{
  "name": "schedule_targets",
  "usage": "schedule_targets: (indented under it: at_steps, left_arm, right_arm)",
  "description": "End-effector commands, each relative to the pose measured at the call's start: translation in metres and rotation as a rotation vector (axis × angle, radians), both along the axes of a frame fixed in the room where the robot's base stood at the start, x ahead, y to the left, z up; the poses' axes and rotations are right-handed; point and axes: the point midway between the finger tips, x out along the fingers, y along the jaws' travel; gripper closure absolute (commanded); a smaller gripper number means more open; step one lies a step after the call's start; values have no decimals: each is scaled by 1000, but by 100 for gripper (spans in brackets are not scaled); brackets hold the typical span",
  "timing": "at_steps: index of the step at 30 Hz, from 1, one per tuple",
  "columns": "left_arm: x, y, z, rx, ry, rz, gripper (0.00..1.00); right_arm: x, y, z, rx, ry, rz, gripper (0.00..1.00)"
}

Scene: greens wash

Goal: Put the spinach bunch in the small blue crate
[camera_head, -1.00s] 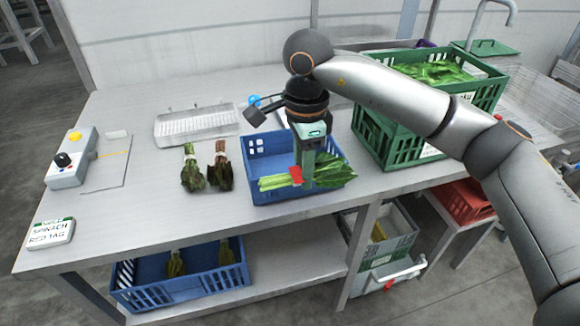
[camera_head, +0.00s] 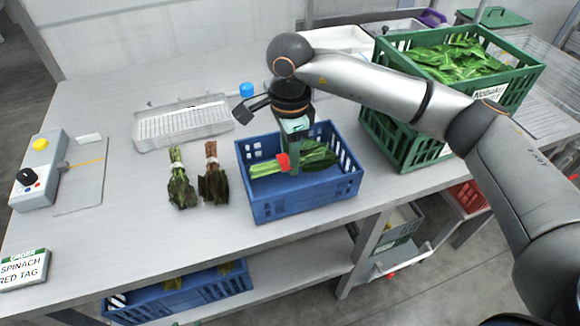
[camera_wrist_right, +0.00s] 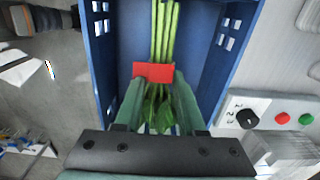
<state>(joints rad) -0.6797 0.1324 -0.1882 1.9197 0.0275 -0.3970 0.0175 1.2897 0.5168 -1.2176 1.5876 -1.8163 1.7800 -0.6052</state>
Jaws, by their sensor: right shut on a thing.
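The spinach bunch (camera_head: 318,157) has pale green stems, dark green leaves and a red tag (camera_head: 283,162). My right gripper (camera_head: 294,166) is shut on it around the tagged part. The bunch lies level between the walls of the small blue crate (camera_head: 300,207) on the table. In the right wrist view, the bunch (camera_wrist_right: 165,40) shows between my right gripper's fingers (camera_wrist_right: 155,95), with blue crate walls (camera_wrist_right: 103,60) on both sides. I cannot tell whether it touches the crate floor. My left gripper is not in view.
Two other bunches, one green (camera_head: 181,188) and one darker (camera_head: 213,185), lie left of the crate. A metal tray (camera_head: 185,123) is behind them. A sign (camera_head: 22,270) reads "SPINACH RED TAG". Another blue crate (camera_head: 190,300) is below.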

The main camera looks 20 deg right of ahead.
Motion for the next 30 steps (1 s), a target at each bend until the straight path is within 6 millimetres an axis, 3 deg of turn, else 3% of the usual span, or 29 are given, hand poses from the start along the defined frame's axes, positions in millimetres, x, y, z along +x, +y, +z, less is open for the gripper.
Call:
schedule_targets:
  at_steps: [11, 21, 22, 30]
  left_arm:
    - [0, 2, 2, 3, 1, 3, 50]
    - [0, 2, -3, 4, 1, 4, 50]
    - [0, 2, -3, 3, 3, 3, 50]
    - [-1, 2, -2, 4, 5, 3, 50]
  right_arm:
    - [0, -1, -41, -1, 2, -2, 100]
    - [0, 0, -46, 0, -1, -1, 100]
    - [0, 0, -46, 0, -1, -1, 60]
    - [0, 0, -44, 0, -1, -1, 31]
